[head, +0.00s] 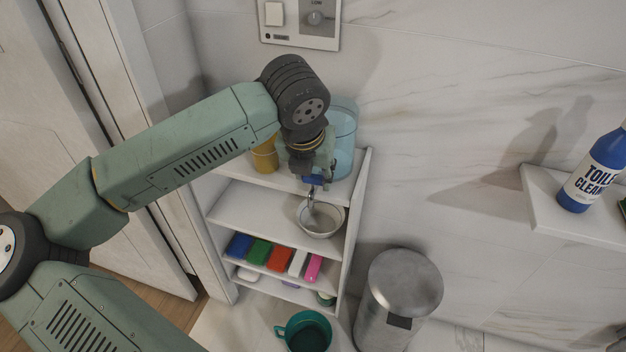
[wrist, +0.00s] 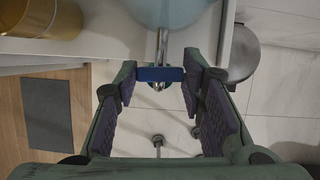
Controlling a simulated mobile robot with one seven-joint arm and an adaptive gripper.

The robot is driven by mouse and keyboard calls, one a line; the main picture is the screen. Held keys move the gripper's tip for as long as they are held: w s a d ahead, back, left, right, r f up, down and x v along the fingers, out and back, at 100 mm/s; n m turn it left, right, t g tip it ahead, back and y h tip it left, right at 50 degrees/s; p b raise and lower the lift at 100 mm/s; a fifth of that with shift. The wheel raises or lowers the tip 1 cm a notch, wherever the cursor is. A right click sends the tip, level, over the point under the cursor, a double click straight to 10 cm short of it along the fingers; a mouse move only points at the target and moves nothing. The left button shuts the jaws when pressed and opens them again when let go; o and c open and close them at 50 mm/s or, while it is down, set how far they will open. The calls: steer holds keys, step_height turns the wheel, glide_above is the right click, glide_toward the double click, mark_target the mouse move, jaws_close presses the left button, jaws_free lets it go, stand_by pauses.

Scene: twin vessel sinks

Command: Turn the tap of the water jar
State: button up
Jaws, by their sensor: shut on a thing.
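The water jar (head: 344,140) is a pale blue see-through vessel on the shelf unit's top, partly hidden behind my gripper in the head view. Its base shows at the top of the wrist view (wrist: 172,10). The tap (wrist: 162,45) is a thin metal spout with a flat blue handle. In the wrist view my gripper (wrist: 160,73) has a fingertip at each end of the blue handle and is shut on it. In the head view my gripper (head: 316,165) reaches down in front of the jar, with the blue handle (head: 313,180) at its tips.
A metal bowl (head: 321,232) stands on the shelf below the tap. A yellow container (head: 264,157) stands left of the jar. Several coloured sponges lie on a lower shelf. A steel bin (head: 402,285) and a green mug (head: 304,333) stand on the floor.

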steer(key=n+b, duration=0.1)
steer(key=b, duration=0.2)
steer(key=n+y+b, duration=0.1)
steer(key=n+b, duration=0.1)
steer(key=b, duration=0.2)
steer(key=shift+d+f, duration=0.1)
steer(key=shift+f, duration=0.25)
steer(key=shift+r+n+y+b, duration=0.4)
steer(key=shift+n+b, duration=0.3)
steer(key=shift+n, duration=0.1)
steer(key=o, duration=1.1)
steer(key=shift+o, duration=0.2)
steer(key=v, duration=1.2)
steer(key=shift+s, duration=0.15)
steer(key=shift+f, duration=0.1)
